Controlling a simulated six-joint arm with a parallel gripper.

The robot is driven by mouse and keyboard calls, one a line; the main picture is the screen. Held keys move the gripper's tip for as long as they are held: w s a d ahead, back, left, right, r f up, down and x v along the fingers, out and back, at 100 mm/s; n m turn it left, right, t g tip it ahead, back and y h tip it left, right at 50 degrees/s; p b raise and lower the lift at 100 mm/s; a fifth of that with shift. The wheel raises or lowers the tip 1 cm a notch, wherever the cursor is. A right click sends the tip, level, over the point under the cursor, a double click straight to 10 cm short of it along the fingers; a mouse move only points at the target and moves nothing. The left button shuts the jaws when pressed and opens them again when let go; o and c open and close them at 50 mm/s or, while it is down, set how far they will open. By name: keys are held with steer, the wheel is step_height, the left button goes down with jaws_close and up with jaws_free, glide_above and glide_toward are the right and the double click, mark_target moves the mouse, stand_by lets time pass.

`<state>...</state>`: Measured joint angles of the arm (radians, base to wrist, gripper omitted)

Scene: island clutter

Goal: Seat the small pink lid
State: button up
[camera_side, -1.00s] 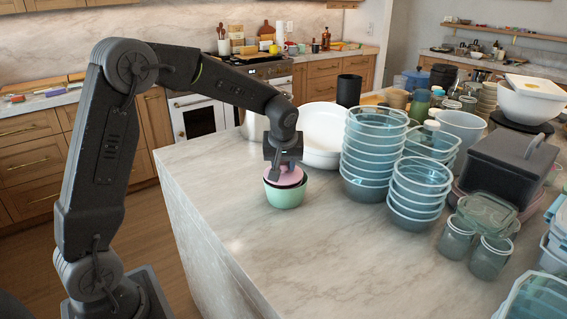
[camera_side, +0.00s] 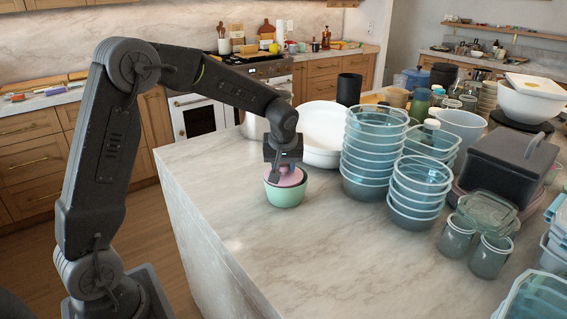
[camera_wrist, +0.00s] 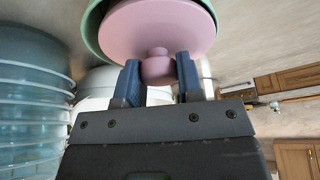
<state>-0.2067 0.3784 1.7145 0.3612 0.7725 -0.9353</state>
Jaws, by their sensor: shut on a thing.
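The small pink lid (camera_side: 287,177) is at the mouth of a mint-green bowl (camera_side: 286,195) near the left part of the marble counter. In the wrist view the pink lid (camera_wrist: 165,28) shows as a disc with a round knob, and part of the green bowl's rim (camera_wrist: 94,33) curves behind it. My gripper (camera_wrist: 157,72) is shut on the knob, one blue finger on each side. In the side view my gripper (camera_side: 284,163) points down over the bowl. The lid looks slightly tilted in the bowl's mouth; whether it rests on the rim all round is hidden.
A large white bowl (camera_side: 323,133) stands just behind. Tall stacks of clear blue containers (camera_side: 371,150) stand to the right, with glass jars (camera_side: 456,238) and a dark grey box (camera_side: 508,163) farther right. The front left counter (camera_side: 240,225) is clear.

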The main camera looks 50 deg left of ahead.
steer(key=shift+r, duration=0.4)
steer(key=shift+w+d, duration=0.1)
stand_by(1.3)
steer(key=shift+f, duration=0.6)
steer(key=o, duration=1)
steer(key=v, duration=1.3)
steer(key=shift+r, duration=0.35)
